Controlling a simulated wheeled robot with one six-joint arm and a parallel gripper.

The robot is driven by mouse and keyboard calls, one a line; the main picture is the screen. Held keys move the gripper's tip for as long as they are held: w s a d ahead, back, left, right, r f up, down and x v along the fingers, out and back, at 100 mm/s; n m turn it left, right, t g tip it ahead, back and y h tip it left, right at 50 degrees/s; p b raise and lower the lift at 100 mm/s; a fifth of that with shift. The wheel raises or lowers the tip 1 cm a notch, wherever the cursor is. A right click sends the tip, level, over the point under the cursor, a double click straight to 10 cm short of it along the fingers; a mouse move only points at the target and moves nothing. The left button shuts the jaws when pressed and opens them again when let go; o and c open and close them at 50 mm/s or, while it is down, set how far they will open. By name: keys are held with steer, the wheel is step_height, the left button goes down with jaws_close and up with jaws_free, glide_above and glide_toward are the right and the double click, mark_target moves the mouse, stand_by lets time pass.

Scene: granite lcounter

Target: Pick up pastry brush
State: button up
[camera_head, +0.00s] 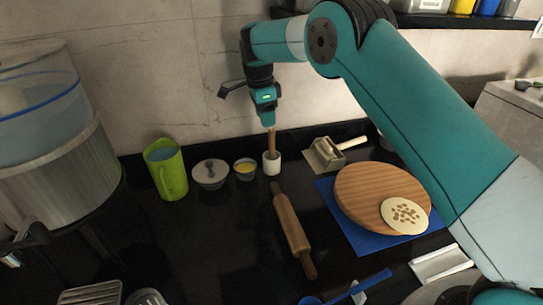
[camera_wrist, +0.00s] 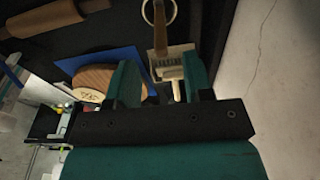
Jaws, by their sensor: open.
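A wooden handle (camera_head: 271,142), which I take to be the pastry brush, stands upright in a small white cup (camera_head: 271,165) near the wall. Its lower end is hidden in the cup. My gripper (camera_head: 268,121) points down right above it, fingertips at about the height of the handle's top. In the wrist view my gripper (camera_wrist: 160,80) has its fingers apart, and the brown handle (camera_wrist: 160,32) rises from the cup's ring toward the gap between them. Whether a finger touches it cannot be told.
A pale scraper-like tool (camera_head: 325,153) lies right of the cup. Small bowls (camera_head: 210,176) and a green jug (camera_head: 167,172) stand to its left. A rolling pin (camera_head: 292,232) lies in front. A round wooden board (camera_head: 365,190) rests on a blue mat (camera_head: 352,228) at right.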

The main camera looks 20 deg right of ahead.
step_height(320, 180, down, 3)
steer(key=p, duration=0.3)
glide_above(275, 155)
steer(key=shift+w+a+f, duration=0.1)
steer(key=shift+w+f, duration=0.05)
steer(key=shift+f, duration=0.8)
steer(key=shift+w+a+f, duration=0.1)
steer(key=shift+f, duration=0.85)
steer(key=shift+w+a+f, duration=0.1)
steer(key=shift+w+f, duration=0.05)
steer(key=shift+f, duration=0.8)
jaws_close()
